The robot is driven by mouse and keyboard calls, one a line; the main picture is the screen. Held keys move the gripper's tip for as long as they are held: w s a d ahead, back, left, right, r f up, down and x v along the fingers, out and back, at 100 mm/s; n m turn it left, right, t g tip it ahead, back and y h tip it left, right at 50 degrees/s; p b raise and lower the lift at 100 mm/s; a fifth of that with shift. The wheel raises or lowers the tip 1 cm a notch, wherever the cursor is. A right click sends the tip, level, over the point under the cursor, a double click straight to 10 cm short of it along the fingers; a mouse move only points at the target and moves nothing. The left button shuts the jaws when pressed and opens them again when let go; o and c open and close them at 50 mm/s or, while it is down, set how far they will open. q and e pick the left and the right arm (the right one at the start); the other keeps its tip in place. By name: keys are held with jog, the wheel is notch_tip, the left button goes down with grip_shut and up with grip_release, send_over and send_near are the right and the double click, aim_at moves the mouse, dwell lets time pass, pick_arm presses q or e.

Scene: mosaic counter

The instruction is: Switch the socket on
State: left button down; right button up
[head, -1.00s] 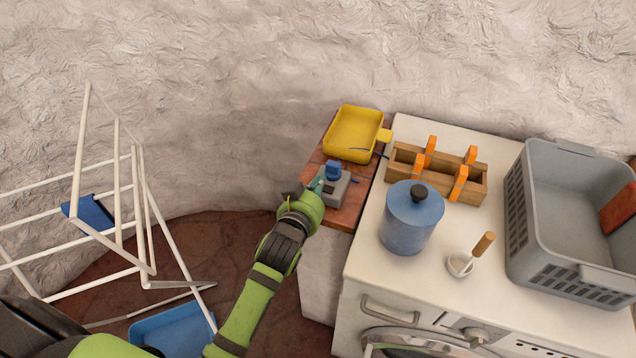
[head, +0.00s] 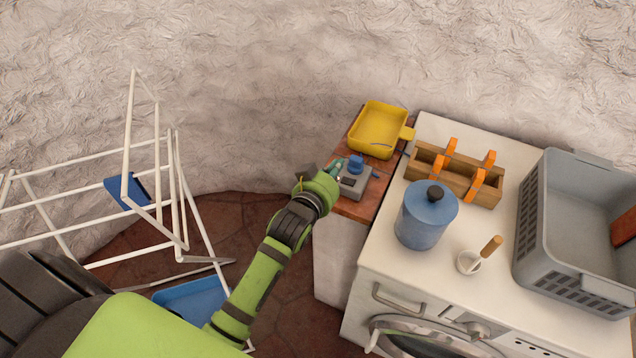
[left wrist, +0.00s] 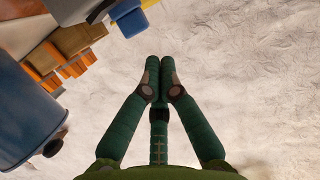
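The socket (head: 352,187) is a small grey box with a blue part (head: 356,164) on top. It sits on the reddish-brown top of a narrow stand against the wall. My left gripper (head: 335,172) is at the left side of the socket, close to it; I cannot tell whether they touch. A blue block (left wrist: 128,18) shows beyond the fingertips at the top of that view, partly cut off. My right gripper is not in view.
A yellow tray (head: 380,128) lies behind the socket. On the white washing machine (head: 385,268) stand a blue lidded canister (head: 424,220), a wooden box (head: 458,177) with orange clips and a grey basket (head: 535,240). A white drying rack (head: 150,180) stands at left.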

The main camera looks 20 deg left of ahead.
pick_arm(q)
jog(key=b+v, duration=0.1)
jog(key=v, duration=0.8)
jog(key=shift+f, duration=0.4)
jog(key=shift+a, duration=0.1)
